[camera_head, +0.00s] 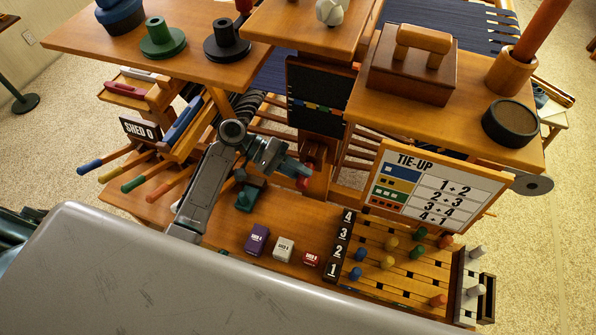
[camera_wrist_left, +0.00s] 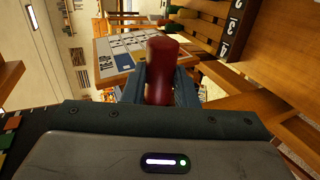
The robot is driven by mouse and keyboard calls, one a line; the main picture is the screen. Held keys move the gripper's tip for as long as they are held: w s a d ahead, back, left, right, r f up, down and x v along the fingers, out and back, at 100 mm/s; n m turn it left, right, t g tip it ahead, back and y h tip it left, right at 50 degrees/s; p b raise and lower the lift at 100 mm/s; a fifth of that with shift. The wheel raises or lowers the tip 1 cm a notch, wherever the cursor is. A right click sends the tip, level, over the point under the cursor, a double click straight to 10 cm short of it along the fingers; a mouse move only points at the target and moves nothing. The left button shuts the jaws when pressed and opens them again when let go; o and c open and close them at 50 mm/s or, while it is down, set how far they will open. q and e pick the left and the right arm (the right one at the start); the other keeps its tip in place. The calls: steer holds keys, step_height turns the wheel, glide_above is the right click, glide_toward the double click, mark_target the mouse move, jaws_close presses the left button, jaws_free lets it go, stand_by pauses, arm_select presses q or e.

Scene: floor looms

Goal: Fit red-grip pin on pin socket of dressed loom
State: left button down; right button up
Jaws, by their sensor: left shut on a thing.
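My left gripper (camera_head: 292,170) is shut on the red-grip pin (camera_head: 303,182), close to the wooden post in the middle of the loom. In the left wrist view the pin's dark red grip (camera_wrist_left: 162,68) stands between the two fingers of the gripper (camera_wrist_left: 160,84); the rest of the pin is hidden. The loom (camera_head: 270,75) carries dark blue cloth at the back. I cannot pick out the pin socket with certainty. My right gripper is not in view.
The tie-up board (camera_head: 436,186) stands right of the post, above a slotted peg panel (camera_head: 395,255) with coloured pegs. Small labelled blocks (camera_head: 284,249) lie on the lower board. Coloured levers (camera_head: 145,172) stick out at left. Shelves with spools (camera_head: 160,40) overhang the arm.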

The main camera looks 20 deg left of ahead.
arm_select(q)
steer(key=shift+w, duration=0.1)
steer(key=c, duration=1.4)
jaws_free()
steer(key=o, duration=0.3)
steer(key=shift+a, duration=0.1)
steer(key=b+v, duration=0.4)
steer(key=v, duration=0.6)
steer(key=shift+a+r, duration=0.2)
steer(key=shift+a, duration=0.05)
